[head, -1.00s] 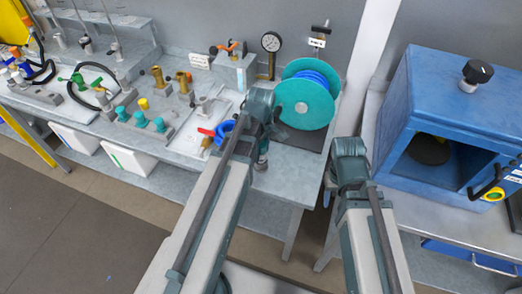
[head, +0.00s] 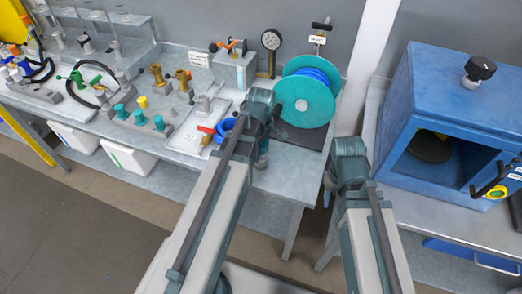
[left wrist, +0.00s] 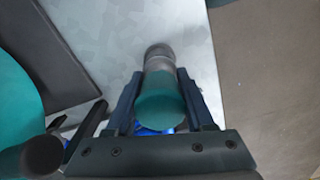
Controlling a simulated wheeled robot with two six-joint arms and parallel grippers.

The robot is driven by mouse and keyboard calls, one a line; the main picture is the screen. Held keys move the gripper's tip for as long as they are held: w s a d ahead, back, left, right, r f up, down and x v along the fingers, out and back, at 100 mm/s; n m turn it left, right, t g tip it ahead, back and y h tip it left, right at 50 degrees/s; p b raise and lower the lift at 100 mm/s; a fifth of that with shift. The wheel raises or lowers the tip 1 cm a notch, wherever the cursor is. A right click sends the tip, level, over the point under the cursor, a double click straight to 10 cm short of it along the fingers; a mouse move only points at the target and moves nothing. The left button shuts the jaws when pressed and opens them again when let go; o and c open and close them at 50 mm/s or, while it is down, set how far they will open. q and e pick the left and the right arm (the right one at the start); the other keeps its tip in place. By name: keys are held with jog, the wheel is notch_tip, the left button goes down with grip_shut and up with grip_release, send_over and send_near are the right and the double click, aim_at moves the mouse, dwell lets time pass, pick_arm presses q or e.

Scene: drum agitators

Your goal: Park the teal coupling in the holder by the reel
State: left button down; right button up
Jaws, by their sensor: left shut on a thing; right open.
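My left gripper (left wrist: 163,105) is shut on the teal coupling (left wrist: 160,100), which has a grey rounded end pointing away from the jaws. In the head view the lower end of the coupling (head: 262,158) shows below my left wrist, over the front part of the bench near the reel. The reel (head: 298,97) has teal discs and a blue winding and stands on a dark mat. A post with a small label and a black crossbar (head: 321,27) stands behind it; I cannot tell if this is the holder. My right gripper (head: 335,192) is open, right of the bench; its fingertips are mostly hidden.
A blue cabinet (head: 455,100) with an open front stands at right. A tray (head: 187,137) and several teal and brass fittings lie left. Blue rings (head: 224,128) lie close to my left arm.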

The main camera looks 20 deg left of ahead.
pick_arm(q)
jog(key=shift+f, duration=0.15)
jog(key=shift+c, duration=1)
grip_release()
jog(key=shift+c, duration=0.4)
notch_tip(320, 180, up, 10)
jog(key=p, duration=1)
